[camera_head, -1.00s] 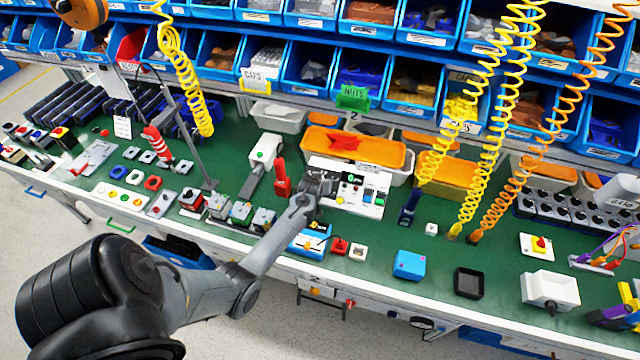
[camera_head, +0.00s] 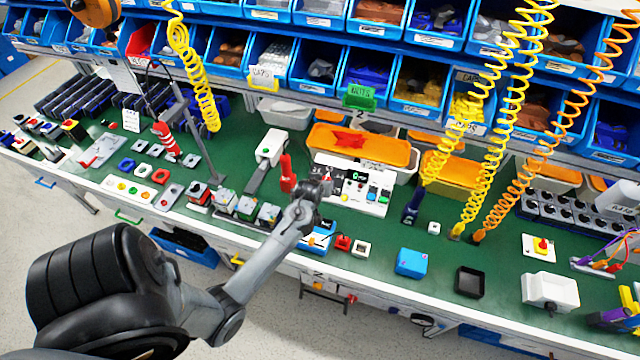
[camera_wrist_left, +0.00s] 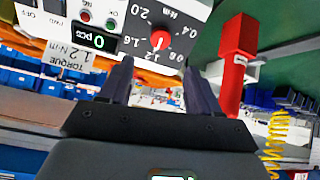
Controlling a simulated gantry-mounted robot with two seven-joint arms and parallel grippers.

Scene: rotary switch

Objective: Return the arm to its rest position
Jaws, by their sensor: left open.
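My left arm comes in from the lower left in the head view, and its gripper (camera_head: 322,188) is at the left side of the white control panel (camera_head: 365,197). In the left wrist view the gripper (camera_wrist_left: 158,85) is open, its two dark fingers apart with nothing between them. The rotary switch (camera_wrist_left: 160,40), a knob with a red centre and a scale around it, sits on the panel face just beyond the fingertips. The fingers appear apart from the knob. In the head view my wrist hides part of the panel. My right gripper is in neither view.
A red upright tool (camera_head: 287,172) stands close left of the gripper, also large in the wrist view (camera_wrist_left: 236,60). Coiled yellow hoses (camera_head: 480,130) hang to the right. Small switch boxes line the bench front. Blue bins fill the back shelves.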

